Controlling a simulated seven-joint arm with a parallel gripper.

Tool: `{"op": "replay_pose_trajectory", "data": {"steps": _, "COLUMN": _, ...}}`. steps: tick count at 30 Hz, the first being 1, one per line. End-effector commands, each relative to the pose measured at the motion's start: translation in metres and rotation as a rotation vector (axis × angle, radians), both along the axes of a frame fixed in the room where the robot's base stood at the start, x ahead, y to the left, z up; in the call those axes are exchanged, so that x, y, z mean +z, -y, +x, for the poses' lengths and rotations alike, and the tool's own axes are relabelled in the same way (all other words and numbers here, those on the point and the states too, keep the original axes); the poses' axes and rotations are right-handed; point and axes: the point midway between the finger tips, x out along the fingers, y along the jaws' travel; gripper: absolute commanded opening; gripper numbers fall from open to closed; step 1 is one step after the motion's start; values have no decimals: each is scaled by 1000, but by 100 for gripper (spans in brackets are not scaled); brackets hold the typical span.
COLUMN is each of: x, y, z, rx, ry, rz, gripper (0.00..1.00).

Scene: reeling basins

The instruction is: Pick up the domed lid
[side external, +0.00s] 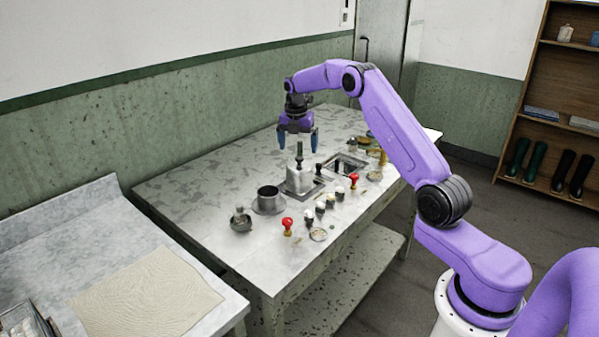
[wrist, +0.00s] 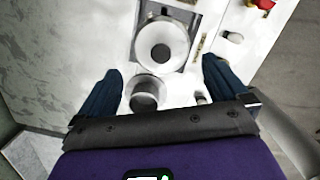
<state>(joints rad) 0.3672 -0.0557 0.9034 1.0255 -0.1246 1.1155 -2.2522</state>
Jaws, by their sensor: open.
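A grey rounded piece with a knob on top (side external: 240,218), at the left end of the group on the table, looks like the domed lid; I cannot tell for certain. I cannot pick it out in the wrist view. My gripper (side external: 298,141) is open and empty, pointing down well to the right of that piece.
Red-topped pieces (side external: 287,223) and several small items line the front edge. A square basin (side external: 346,163) lies to the right. The left of the table (side external: 185,187) is clear.

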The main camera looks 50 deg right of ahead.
Motion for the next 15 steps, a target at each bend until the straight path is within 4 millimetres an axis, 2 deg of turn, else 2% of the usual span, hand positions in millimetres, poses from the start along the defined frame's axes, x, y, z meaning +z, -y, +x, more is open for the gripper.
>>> {"op": "replay_pose_trajectory", "data": {"steps": 8, "x": -19, "y": 4, "z": 0, "rx": -1, "ry": -2, "rz": 0, "gripper": 100}}
{"op": "replay_pose_trajectory", "data": {"steps": 15, "x": -52, "y": 10, "z": 2, "rx": -1, "ry": -2, "rz": 1, "gripper": 100}}
